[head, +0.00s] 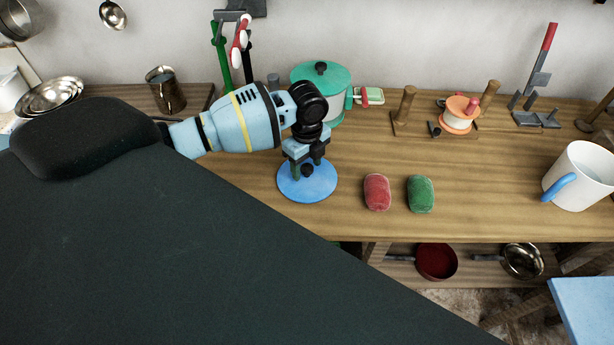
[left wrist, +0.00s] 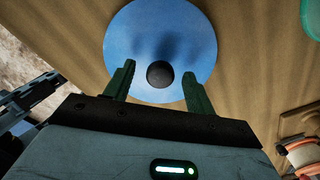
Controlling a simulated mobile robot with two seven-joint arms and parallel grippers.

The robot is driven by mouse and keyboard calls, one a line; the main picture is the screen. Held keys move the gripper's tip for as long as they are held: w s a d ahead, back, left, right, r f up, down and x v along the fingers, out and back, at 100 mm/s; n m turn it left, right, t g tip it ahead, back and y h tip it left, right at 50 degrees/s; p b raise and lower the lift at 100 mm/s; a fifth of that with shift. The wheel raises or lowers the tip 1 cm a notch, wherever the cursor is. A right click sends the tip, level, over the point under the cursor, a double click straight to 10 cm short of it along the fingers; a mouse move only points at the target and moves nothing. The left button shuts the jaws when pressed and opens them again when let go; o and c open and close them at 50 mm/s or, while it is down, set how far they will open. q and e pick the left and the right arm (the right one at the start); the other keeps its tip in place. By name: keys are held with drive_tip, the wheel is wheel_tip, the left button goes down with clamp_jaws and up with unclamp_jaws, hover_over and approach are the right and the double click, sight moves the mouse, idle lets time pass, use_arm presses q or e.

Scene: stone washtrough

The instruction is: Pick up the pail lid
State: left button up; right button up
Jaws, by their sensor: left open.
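The pail lid, a flat blue disc with a dark round knob, lies on the wooden bench in the head view (head: 298,190). It also fills the top middle of the left wrist view (left wrist: 190,32). My left gripper (head: 307,168) is right above the lid, pointing down and open. In the left wrist view its two fingers (left wrist: 156,75) stand on either side of the knob (left wrist: 159,73), with a gap to each side. I cannot tell whether the fingertips touch the disc. My right gripper is not in view.
A red soap-like block (head: 377,192) and a green one (head: 421,194) lie right of the lid. A teal-lidded pot (head: 329,110) stands behind. A white mug-shaped pail with a blue handle (head: 580,180) stands far right. The bench between is clear.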

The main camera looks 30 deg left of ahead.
use_arm(q)
drive_tip(key=shift+f, duration=0.8)
drive_tip(key=shift+c, duration=0.2)
drive_tip(key=c, duration=1)
drive_tip(key=shift+r, duration=0.1)
